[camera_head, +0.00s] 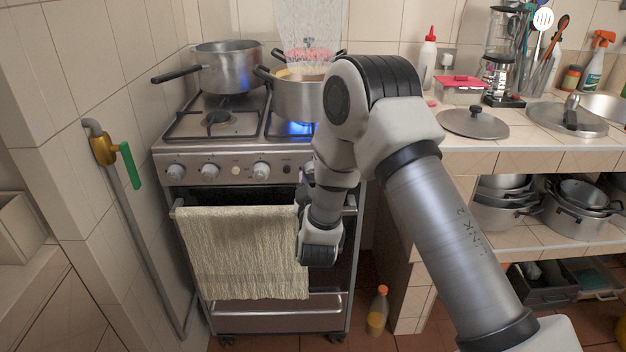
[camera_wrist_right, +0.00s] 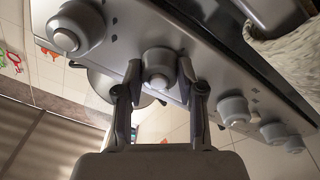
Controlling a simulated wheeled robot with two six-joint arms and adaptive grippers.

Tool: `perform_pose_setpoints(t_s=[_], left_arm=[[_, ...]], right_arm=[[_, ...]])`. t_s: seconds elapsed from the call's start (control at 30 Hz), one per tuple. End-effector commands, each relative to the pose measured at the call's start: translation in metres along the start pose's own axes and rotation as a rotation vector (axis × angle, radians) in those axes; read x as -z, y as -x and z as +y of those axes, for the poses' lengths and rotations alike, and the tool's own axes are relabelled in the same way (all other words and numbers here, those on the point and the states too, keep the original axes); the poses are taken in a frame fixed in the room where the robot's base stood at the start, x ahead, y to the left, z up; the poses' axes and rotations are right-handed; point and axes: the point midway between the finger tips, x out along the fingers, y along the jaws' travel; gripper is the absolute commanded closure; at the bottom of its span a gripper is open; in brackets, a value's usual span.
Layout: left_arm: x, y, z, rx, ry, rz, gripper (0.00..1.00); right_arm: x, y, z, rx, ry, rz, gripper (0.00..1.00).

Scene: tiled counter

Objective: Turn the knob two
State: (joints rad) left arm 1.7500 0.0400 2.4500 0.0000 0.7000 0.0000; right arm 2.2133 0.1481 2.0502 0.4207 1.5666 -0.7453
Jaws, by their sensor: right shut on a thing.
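The stove's front panel (camera_head: 230,170) carries a row of pale knobs, with one knob (camera_head: 261,171) showing left of my right arm in the head view. In the right wrist view my right gripper (camera_wrist_right: 159,76) is shut on a round knob (camera_wrist_right: 160,62), with one finger on each side. Another knob (camera_wrist_right: 75,28) is to the left of it and several more go off to the right. In the head view my right arm hides the gripped knob and most of the gripper. My left gripper is not in view.
A pan (camera_head: 229,68) and a pot (camera_head: 294,98) stand on the stove, with a blue flame (camera_head: 299,128) under the pot. A towel (camera_head: 243,252) hangs on the oven handle. A bottle (camera_head: 378,309) stands on the floor to the right.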

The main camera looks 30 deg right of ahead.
Motion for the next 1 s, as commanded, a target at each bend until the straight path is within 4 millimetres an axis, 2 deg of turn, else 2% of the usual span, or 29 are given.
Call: perform_pose_setpoints(t_s=[1.0], left_arm=[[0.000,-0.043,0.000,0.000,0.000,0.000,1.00]], right_arm=[[-0.001,0.001,-0.003,-0.077,-0.942,-0.060,0.97]])
